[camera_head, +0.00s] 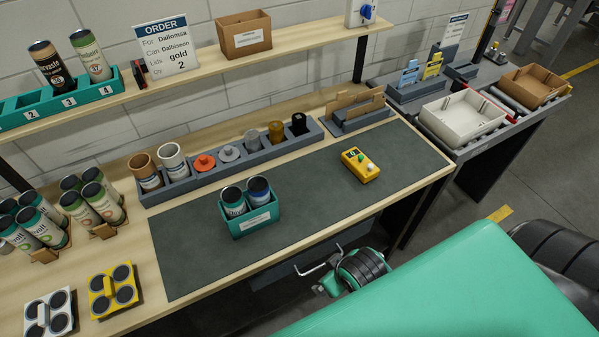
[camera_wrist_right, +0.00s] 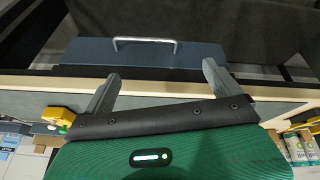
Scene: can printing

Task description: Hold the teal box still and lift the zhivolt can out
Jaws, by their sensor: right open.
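The small teal box (camera_head: 254,221) stands on the dark mat and holds two upright, dark-topped cans side by side. The left can (camera_head: 233,201) has a teal label and the right can (camera_head: 259,190) a blue one. Their lettering is too small to tell which is the zhivolt can. My right gripper (camera_wrist_right: 160,82) is open and empty in the right wrist view, at the bench's front edge near a drawer handle (camera_wrist_right: 145,41), away from the teal box. My left gripper is not in view.
A grey rack (camera_head: 222,173) of cans and lids stands behind the teal box. A yellow device (camera_head: 361,165) with buttons lies to its right. Several green-labelled cans (camera_head: 45,225) stand at left. The dark mat (camera_head: 310,205) is clear between box and device.

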